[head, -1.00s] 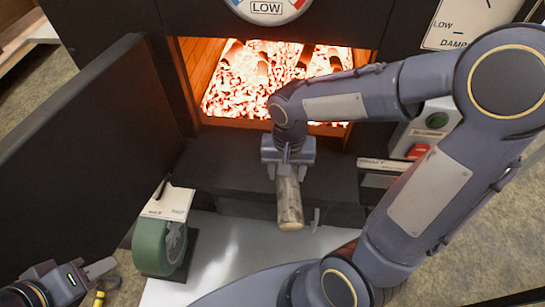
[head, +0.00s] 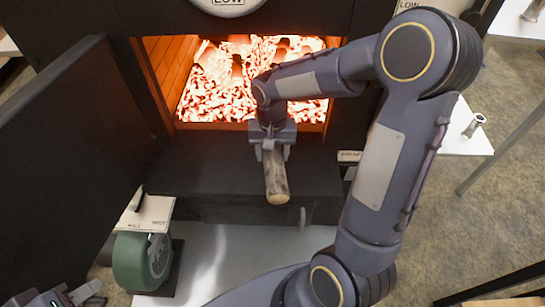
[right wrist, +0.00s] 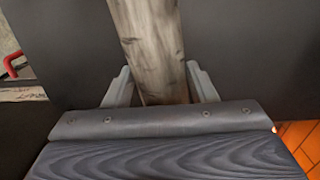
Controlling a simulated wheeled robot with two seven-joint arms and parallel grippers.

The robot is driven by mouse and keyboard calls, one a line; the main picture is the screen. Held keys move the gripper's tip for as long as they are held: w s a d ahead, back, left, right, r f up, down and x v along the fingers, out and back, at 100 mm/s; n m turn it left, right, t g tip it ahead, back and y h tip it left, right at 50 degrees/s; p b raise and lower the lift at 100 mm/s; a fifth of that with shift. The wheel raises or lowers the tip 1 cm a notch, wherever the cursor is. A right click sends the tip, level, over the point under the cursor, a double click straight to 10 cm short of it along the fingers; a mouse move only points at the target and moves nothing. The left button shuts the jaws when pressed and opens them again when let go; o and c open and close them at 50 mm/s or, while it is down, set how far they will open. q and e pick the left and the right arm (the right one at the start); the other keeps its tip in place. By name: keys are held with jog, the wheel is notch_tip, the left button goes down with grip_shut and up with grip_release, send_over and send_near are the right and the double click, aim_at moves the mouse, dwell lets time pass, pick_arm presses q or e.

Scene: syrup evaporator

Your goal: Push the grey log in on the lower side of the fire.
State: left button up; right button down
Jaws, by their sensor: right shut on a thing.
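The grey log (head: 276,182) is held by my right gripper (head: 272,150) just in front of the open firebox, over the black ledge. Its pale round cut end faces toward me. In the right wrist view the log (right wrist: 150,45) runs between the two fingers of my right gripper (right wrist: 160,88), which are shut on it. The fire (head: 215,88) glows behind the opening, with dark logs lying in the embers. My arm hides part of the right side of the opening. My left gripper (head: 72,296) is at the lower left edge, partly cut off, away from the log.
The black firebox door (head: 70,165) stands open at the left. A green motor (head: 131,262) sits below it. The black ledge (head: 205,170) before the opening is clear on its left. A white table (head: 468,139) with a small metal piece is at the right.

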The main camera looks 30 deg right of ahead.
jog(key=shift+w+d+f, duration=0.2)
jog(key=shift+w, duration=0.05)
jog(key=c, duration=0.5)
grip_release()
notch_tip(320, 180, up, 8)
jog(key=p, duration=0.2)
jog(key=shift+w+p, duration=0.1)
jog(key=shift+p, duration=0.3)
